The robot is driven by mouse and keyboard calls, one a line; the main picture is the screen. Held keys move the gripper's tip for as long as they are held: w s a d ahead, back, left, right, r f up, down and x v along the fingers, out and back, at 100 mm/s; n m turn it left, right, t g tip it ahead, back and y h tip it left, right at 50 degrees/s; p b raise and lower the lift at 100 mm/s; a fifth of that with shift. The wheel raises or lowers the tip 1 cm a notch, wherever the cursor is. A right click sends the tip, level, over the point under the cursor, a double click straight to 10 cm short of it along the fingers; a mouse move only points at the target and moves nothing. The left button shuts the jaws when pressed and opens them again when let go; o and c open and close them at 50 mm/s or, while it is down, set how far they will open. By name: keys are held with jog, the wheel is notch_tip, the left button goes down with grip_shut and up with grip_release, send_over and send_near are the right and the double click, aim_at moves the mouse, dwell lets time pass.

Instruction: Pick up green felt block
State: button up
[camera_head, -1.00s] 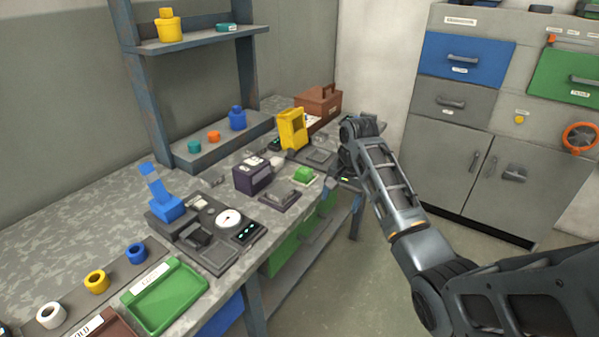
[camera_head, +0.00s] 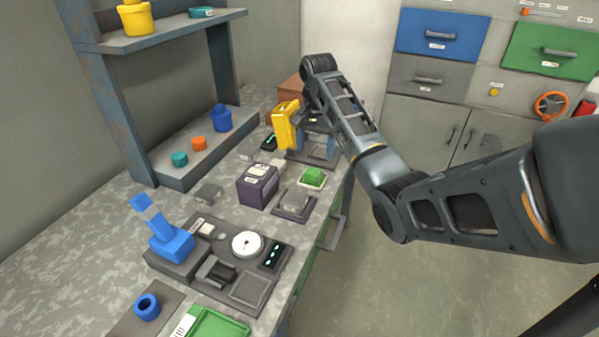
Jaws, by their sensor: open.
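The green felt block (camera_head: 314,175) sits on a small pale tray (camera_head: 310,186) near the right edge of the workbench. My gripper (camera_head: 316,148) hangs from the end of my arm, above the bench just behind the block in the picture. Its two bluish fingers are spread apart with nothing seen between them. They look apart from the block, but the exact gap and height cannot be told.
A dark purple box (camera_head: 257,186) stands left of the block, and a dark plate with a grey piece (camera_head: 294,204) lies in front. A yellow holder (camera_head: 286,125) stands close to my gripper's left. A dial gauge (camera_head: 246,244) is nearer.

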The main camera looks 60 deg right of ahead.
aim_at(313, 171)
jog(key=shift+w+f+b, duration=0.1)
jog(key=shift+f+b, duration=1)
jog(key=shift+f, duration=0.3)
jog(key=shift+w+f+p, duration=0.1)
jog(key=shift+f+p, duration=0.35)
jog(key=shift+f, duration=2.05)
jog(key=c, duration=1.1)
jog(key=shift+r, duration=0.15)
jog(key=shift+r, duration=0.3)
notch_tip(313, 171, up, 3)
jog(key=shift+w+f, duration=0.1)
jog(key=shift+f, duration=0.05)
jog(key=shift+s+d+r+p, duration=0.25)
jog(key=shift+s+d+r, duration=0.95)
jog(key=shift+d, duration=0.4)
jog(key=shift+s+d+r+p, duration=0.3)
jog(key=shift+s+d+r, duration=0.95)
jog(key=shift+d, duration=0.35)
jog(key=shift+s+d+r+p, duration=0.25)
jog(key=shift+s+d+r, duration=0.8)
jog(key=shift+d+r, duration=0.4)
